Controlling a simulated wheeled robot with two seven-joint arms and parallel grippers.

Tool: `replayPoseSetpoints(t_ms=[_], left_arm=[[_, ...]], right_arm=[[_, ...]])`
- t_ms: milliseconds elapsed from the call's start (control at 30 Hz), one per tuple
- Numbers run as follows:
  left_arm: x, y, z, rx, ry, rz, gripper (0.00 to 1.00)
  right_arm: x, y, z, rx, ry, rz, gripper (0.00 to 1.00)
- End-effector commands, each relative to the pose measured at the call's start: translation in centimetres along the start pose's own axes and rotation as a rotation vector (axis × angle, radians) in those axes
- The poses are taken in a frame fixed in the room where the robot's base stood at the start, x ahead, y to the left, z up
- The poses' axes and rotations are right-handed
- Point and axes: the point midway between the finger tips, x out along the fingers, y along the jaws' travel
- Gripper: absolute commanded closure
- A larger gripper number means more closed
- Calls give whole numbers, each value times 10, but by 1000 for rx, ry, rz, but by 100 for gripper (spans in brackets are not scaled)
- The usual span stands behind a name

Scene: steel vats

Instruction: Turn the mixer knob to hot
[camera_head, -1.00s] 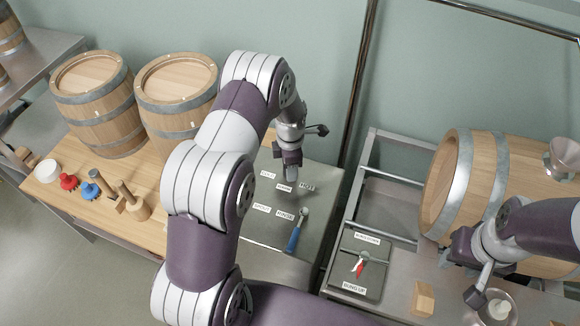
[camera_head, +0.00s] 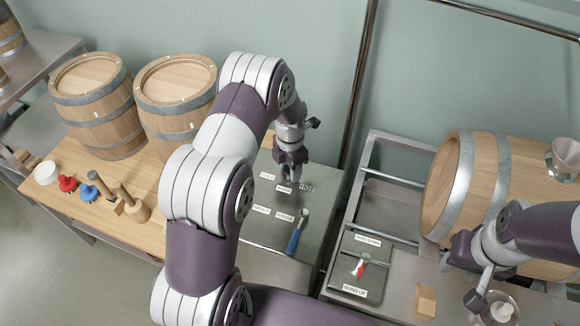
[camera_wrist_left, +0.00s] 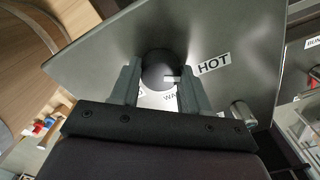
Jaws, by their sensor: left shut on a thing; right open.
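The mixer knob (camera_wrist_left: 160,70) is a dark round knob on a steel panel (camera_wrist_left: 105,62), between my left gripper's fingers in the left wrist view. A short white mark on it points right, toward the HOT label (camera_wrist_left: 214,64). The WARM label is partly hidden below the knob. My left gripper (camera_head: 288,178) is shut on the knob; it also shows in the left wrist view (camera_wrist_left: 160,90). In the head view the gripper hides the knob. My right gripper (camera_head: 478,298) is open at the lower right, away from the panel.
A blue-handled lever (camera_head: 296,236) stands on the same panel, near the gripper. A red-and-white lever (camera_head: 359,268) is on the panel to the right. Barrels (camera_head: 102,105) stand at the left, and one lies (camera_head: 495,185) at the right. A wooden block (camera_head: 424,301) sits near my right gripper.

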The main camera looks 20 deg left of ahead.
Motion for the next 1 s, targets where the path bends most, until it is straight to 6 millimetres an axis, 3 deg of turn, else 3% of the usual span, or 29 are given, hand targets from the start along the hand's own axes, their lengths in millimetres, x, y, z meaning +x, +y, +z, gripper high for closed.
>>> replayPoseSetpoints(t_ms=[233,267,333,700,767,1000], left_arm=[[-3,2,2,-2,-8,6,85],[-3,2,2,-2,-8,6,51],[-2,2,2,-2,-7,5,29],[-8,1,1,0,-4,3,29],[-18,1,2,0,-6,5,29],[-83,1,2,0,-8,7,29]], right_arm=[[0,0,0,0,0,0,57],[0,0,0,0,0,0,57],[0,0,0,0,0,0,57],[3,0,0,0,0,0,57],[6,0,1,0,0,0,57],[20,0,2,0,0,0,57]])
